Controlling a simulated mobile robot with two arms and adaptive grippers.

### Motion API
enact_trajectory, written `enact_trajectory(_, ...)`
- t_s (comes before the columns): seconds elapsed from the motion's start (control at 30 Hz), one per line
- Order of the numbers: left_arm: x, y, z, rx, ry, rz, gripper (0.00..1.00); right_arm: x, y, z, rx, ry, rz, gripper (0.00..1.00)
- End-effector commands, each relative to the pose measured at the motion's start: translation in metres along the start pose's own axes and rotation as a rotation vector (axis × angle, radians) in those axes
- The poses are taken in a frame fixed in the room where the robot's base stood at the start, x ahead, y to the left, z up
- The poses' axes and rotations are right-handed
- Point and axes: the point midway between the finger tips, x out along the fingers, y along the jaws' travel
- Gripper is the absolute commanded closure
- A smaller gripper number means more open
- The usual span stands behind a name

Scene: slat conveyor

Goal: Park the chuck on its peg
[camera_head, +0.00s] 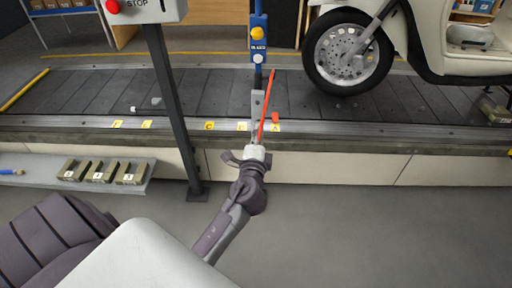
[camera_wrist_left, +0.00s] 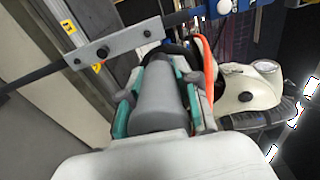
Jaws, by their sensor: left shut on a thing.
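My left gripper (camera_head: 256,153) is at the conveyor's near edge, below the grey bracket. In the left wrist view its teal-padded fingers (camera_wrist_left: 164,82) are closed around a grey cylinder, which looks like the chuck (camera_wrist_left: 158,103). An orange hose (camera_head: 266,108) rises beside the bracket in the head view; it also shows just right of the fingers in the wrist view (camera_wrist_left: 207,70). The grey bracket plate (camera_head: 258,103) hangs below a blue unit (camera_head: 259,50); in the wrist view the plate (camera_wrist_left: 120,48) lies ahead and left of the fingers. I cannot clearly make out the peg. My right gripper is not visible.
A scooter's wheel (camera_head: 345,55) stands on the slat conveyor (camera_head: 205,95), right of the bracket. A dark post (camera_head: 172,110) with a stop box (camera_head: 145,10) stands left. A shelf (camera_head: 45,170) holds numbered blocks (camera_head: 102,172). The floor at right is clear.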

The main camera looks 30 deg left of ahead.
Motion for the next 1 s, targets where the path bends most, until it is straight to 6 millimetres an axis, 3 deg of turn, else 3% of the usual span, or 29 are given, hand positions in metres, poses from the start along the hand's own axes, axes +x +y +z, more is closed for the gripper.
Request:
enact_trajectory(0.03,0.009,0.013,0.001,-0.005,-0.020,-0.002,1.00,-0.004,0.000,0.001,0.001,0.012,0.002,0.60)
enact_trajectory(0.2,0.023,0.021,0.007,-0.013,-0.059,0.000,1.00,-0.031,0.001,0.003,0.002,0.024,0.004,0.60)
enact_trajectory(0.3,0.028,0.022,0.008,-0.014,-0.067,0.002,1.00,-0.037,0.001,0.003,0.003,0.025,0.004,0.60)
enact_trajectory(0.67,0.056,0.021,0.010,-0.013,-0.066,0.000,1.00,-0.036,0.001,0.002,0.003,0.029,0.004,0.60)
enact_trajectory(0.9,0.080,0.021,0.011,-0.013,-0.066,0.001,1.00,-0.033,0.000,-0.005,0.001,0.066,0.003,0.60)
enact_trajectory(1.0,0.089,0.022,0.012,-0.013,-0.067,0.001,1.00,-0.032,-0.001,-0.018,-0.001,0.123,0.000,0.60)
